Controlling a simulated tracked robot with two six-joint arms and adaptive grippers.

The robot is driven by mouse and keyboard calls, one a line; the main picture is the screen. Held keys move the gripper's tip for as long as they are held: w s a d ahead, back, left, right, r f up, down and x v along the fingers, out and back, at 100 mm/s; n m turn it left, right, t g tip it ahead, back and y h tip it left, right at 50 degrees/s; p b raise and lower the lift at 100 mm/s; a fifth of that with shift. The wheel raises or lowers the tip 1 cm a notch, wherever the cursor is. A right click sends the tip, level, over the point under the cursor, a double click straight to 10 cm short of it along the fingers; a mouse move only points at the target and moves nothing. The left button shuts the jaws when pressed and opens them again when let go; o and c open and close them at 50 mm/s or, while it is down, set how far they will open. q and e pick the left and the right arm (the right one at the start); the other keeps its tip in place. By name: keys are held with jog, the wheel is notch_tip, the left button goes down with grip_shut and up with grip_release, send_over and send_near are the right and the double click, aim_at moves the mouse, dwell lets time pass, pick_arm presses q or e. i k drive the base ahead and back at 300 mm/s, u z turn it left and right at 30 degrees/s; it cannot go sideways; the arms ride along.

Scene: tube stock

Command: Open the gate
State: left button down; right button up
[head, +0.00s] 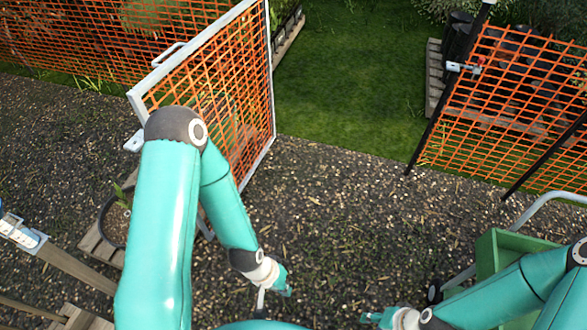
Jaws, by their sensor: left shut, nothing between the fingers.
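The gate (272,75) is a pale metal frame with orange mesh, at the upper left. It stands swung at an angle towards me, with a wide gap between it and the right fence post (431,125). A pale handle (168,54) and a latch piece (134,141) show on its left side. My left arm hides its lower left part. A latch fitting (465,68) sits on the right post. My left gripper (272,292) is shut and empty, below the gate and apart from it. My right gripper (372,318) is at the bottom edge; its fingers are too small to judge.
Grass (345,70) shows through the opening and the gravel ground (330,220) before it is clear. A potted plant (112,222) on a pallet stands at left. A green cart (495,252) is at lower right, and orange mesh fence (520,95) at right.

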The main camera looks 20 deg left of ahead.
aim_at(134, 95)
jog(key=z, duration=0.3)
jog(key=i, duration=0.95)
jog(key=u, duration=0.6)
